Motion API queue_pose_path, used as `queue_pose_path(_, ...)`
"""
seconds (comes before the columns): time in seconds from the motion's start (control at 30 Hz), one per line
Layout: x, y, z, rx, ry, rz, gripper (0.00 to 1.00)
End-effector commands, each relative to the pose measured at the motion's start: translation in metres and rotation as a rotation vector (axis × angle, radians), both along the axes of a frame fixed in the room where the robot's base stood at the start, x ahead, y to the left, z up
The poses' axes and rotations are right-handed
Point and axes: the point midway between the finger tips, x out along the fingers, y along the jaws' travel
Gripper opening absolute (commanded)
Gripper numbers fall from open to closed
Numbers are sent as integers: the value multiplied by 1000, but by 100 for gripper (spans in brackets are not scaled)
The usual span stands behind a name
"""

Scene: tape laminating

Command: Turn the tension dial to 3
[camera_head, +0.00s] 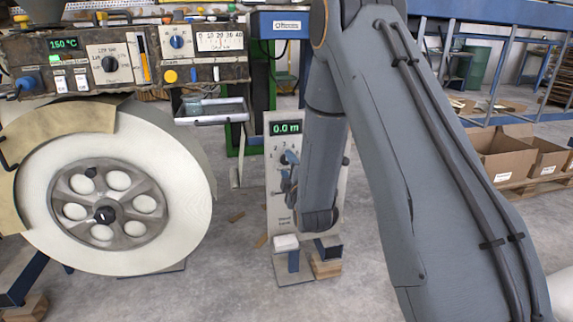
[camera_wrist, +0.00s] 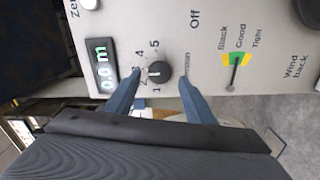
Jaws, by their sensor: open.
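The tension dial (camera_wrist: 159,72) is a small dark round knob on the pale panel, ringed by printed numbers from 1 to 5. In the wrist view the panel appears turned on its side. I cannot tell for sure which number the knob's mark points at. My gripper (camera_wrist: 161,80) is open, with one blue finger on each side of the dial; I cannot tell whether they touch it. In the head view my arm covers part of the panel (camera_head: 281,210), and the dial area shows just left of the arm.
A green display (camera_wrist: 104,67) reading 0.0 m sits beside the dial. A Slack-Good-Tight gauge (camera_wrist: 236,60) is on its other side. A large white roll (camera_head: 140,190) and a control console (camera_head: 120,60) stand at left. Cardboard boxes (camera_head: 505,155) sit at right.

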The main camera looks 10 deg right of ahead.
Motion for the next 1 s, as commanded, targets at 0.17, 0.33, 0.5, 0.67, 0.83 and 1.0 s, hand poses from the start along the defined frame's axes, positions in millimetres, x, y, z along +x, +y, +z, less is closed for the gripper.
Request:
queue_pose_path(0.17,-32,0,1,0,3,1,49)
queue_pose_path(0.33,-52,1,0,0,2,1,49)
queue_pose_path(0.5,-60,1,0,0,1,1,49)
queue_pose_path(0.67,-60,1,0,0,1,1,49)
queue_pose_path(0.83,-60,4,0,12,13,6,49)
queue_pose_path(1.0,-62,35,-1,130,144,42,49)
